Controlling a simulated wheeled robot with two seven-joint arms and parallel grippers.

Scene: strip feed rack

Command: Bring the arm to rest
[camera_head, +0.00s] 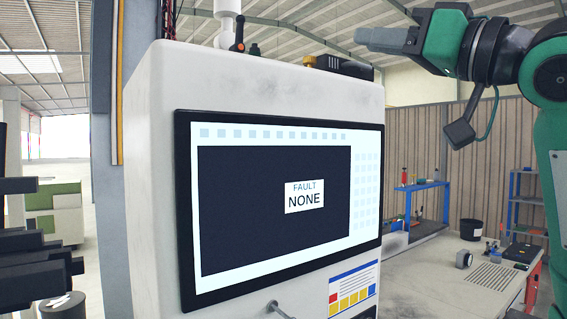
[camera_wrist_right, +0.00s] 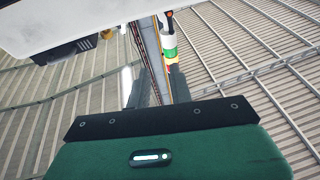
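My right gripper (camera_head: 385,40) is raised at the upper right, level with the top of the white cabinet (camera_head: 270,85), its fingers pointing left. It is seen from the side there. In the right wrist view its two grey fingers (camera_wrist_right: 153,88) stand apart with nothing visible between them but background. The green wrist housing (camera_wrist_right: 170,155) fills the bottom of that view. The cabinet's screen (camera_head: 285,205) reads "FAULT NONE". My left gripper cannot be made out.
A black box (camera_head: 345,67) sits on the cabinet top near my right gripper. Dark stacked bars (camera_head: 35,265) stand at the left edge. A workbench (camera_head: 420,290) with a black bin (camera_head: 471,229) lies behind right. A signal tower (camera_wrist_right: 170,45) shows in the wrist view.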

